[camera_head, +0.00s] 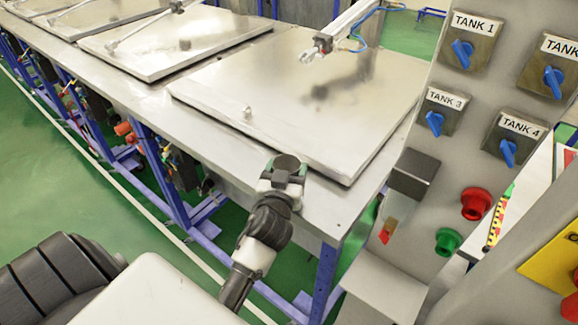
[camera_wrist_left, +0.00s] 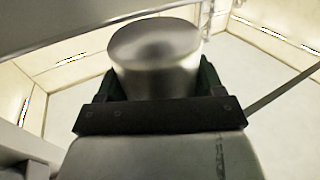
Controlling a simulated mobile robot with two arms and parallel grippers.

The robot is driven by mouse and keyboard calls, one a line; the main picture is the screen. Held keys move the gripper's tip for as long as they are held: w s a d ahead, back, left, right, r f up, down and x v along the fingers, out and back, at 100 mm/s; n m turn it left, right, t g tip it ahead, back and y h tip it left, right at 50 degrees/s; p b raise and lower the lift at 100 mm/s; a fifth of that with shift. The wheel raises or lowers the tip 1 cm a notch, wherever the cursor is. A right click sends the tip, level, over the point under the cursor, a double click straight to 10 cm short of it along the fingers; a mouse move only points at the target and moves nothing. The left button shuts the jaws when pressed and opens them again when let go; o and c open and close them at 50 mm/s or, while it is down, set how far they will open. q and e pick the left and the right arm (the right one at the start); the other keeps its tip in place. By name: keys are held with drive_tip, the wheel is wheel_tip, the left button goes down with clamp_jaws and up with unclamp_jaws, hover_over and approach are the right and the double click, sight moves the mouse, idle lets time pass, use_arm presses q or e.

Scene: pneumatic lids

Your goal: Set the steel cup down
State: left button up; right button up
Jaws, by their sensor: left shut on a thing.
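The steel cup (camera_wrist_left: 155,60) is between the fingers of my left gripper (camera_wrist_left: 158,85) in the left wrist view. In the head view the left gripper (camera_head: 286,170) is shut on the cup, whose round grey top (camera_head: 287,161) shows between the fingers. The gripper is at the front edge of the steel table (camera_head: 220,158), beside the nearest lid (camera_head: 300,100). I cannot tell whether the cup touches the table. My right gripper is not in view.
Flat steel lids, including a middle one (camera_head: 170,45), cover much of the table. A pneumatic cylinder (camera_head: 345,22) joins the nearest lid. A grey control panel (camera_head: 480,90) with blue tank switches, a red button (camera_head: 476,203) and a green button (camera_head: 448,241) stands at the right.

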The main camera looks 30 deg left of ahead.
sight(289, 169)
use_arm(q)
drive_tip(key=w+f, duration=0.1)
drive_tip(key=w+a+f, duration=0.1)
drive_tip(key=shift+w+f, duration=0.15)
drive_tip(key=shift+w, duration=0.25)
drive_tip(key=shift+s, duration=0.1)
drive_tip(key=shift+f, duration=0.2)
drive_tip(key=o, duration=1)
drive_tip(key=shift+r, duration=0.1)
